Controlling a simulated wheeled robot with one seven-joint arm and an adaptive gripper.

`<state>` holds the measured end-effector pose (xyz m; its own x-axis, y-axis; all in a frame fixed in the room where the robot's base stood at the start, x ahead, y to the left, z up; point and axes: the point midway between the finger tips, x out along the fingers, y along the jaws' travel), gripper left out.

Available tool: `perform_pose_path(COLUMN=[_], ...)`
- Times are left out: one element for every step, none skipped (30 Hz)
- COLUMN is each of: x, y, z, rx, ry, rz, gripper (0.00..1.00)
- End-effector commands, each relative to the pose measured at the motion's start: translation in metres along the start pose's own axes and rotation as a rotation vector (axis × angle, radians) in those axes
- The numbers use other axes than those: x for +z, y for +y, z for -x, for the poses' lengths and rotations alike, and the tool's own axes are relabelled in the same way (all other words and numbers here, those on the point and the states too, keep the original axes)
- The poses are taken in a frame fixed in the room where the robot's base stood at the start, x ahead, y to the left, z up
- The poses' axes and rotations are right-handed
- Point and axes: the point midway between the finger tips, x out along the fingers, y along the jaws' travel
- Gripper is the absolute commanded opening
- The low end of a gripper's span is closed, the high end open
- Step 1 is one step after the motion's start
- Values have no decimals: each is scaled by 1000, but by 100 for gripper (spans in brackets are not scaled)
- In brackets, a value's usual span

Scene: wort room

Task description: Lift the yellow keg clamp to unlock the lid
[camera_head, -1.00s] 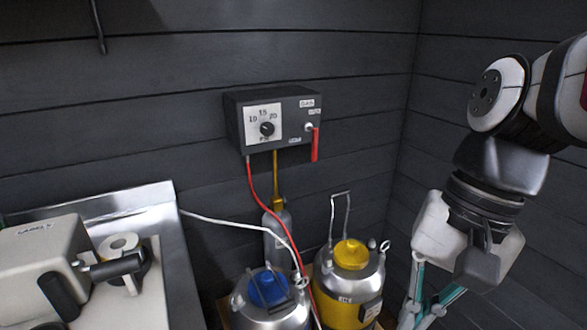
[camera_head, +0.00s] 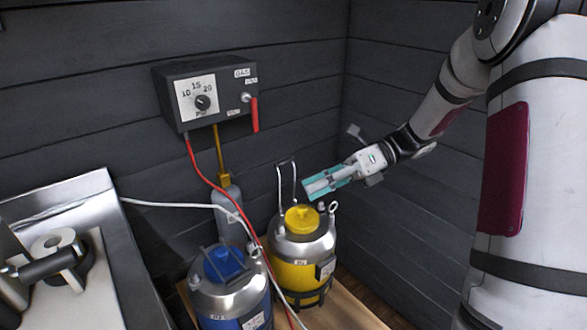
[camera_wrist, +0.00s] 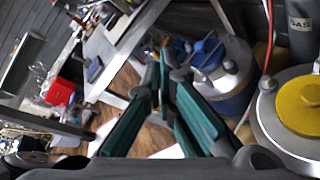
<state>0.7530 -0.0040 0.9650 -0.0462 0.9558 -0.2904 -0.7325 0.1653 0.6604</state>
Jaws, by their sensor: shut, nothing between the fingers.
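The yellow keg (camera_head: 296,277) stands on the floor platform, with a silver top and a yellow round lid (camera_head: 302,219). Its thin wire clamp (camera_head: 279,186) stands upright behind the lid's left side. My gripper (camera_head: 308,193) has teal fingers. It is shut and empty, above the lid and close to the right of the clamp; I cannot tell whether they touch. In the wrist view the gripper's fingers (camera_wrist: 165,75) point towards the blue keg, and the yellow lid (camera_wrist: 302,105) is at the right edge. The clamp is not clear there.
A blue keg (camera_head: 232,301) stands to the left, its clamp lying across its lid. A grey gas bottle (camera_head: 230,208) stands behind. A red hose (camera_head: 205,177) and a white hose run past the kegs. A gas control box (camera_head: 203,97) hangs on the wall. A metal-edged counter (camera_head: 95,205) is at left.

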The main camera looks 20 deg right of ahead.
Motion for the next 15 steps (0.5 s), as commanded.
perform_pose_path(x=[-2,-2,-3,-3,-5,-7,-8,-10,-14,-15,-18,-21,-23,-25,-28], y=[-16,-25,-36,-44,-53,-64,-72,-80,-90,-97,-104,-111,-116,-121,-126], z=[8,12,18,23,28,35,40,45,52,56,60,66,70,73,77], rx=[12,19,32,41,51,66,79,91,108,122,134,150,161,172,184], ry=[-61,-98,-146,-183,-219,-268,-305,-339,-384,-415,-444,-480,-503,-525,-548], rz=[-71,-113,-169,-210,-251,-304,-344,-381,-428,-460,-489,-525,-547,-568,-591], gripper=[0,0,0,0,0,0,0,0,0,0,0,0,0,0,0])
